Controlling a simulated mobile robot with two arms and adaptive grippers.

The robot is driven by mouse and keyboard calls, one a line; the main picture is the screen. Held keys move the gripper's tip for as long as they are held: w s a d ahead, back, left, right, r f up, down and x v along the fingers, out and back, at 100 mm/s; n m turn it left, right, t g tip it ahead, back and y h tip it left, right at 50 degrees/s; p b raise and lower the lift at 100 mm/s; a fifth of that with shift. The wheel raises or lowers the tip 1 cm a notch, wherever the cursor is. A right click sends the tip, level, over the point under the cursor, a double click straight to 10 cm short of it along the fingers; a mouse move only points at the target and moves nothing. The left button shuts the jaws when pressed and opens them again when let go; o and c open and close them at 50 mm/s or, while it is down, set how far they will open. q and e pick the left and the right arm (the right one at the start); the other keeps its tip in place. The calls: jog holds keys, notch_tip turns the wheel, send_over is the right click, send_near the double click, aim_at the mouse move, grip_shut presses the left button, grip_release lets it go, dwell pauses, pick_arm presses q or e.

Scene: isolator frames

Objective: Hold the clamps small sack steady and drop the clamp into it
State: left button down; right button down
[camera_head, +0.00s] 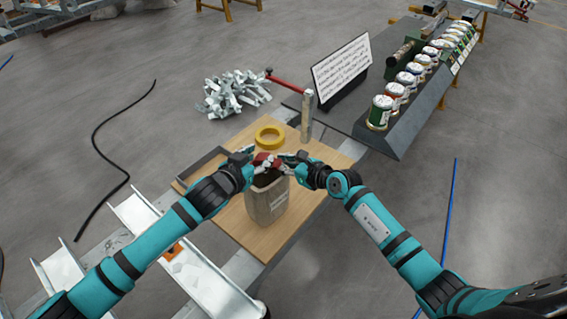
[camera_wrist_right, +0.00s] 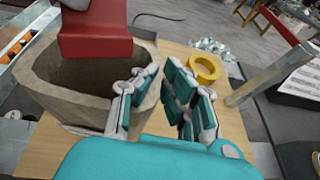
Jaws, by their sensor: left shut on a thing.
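The clamps small sack (camera_head: 268,204) is a brown paper-like sack standing upright and open on the wooden board. The red clamp (camera_head: 265,160) is over its mouth; in the right wrist view the red clamp (camera_wrist_right: 95,32) hangs above the dark opening of the sack (camera_wrist_right: 50,98). My left gripper (camera_head: 254,164) is shut on the clamp at the sack's upper left. My right gripper (camera_head: 284,163) is at the sack's right rim.
A yellow tape ring (camera_head: 270,137) lies on the wooden board (camera_head: 312,190) behind the sack, with an upright post (camera_head: 307,115) beside it. A sign (camera_head: 341,68) and a row of cans (camera_head: 414,68) stand farther back right. Metal pieces (camera_head: 232,94) lie piled behind.

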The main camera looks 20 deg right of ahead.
pick_arm(q)
jog(key=shift+f, duration=0.1)
jog(key=c, duration=0.6)
grip_release()
jog(key=shift+c, duration=0.2)
jog(key=v, duration=1.2)
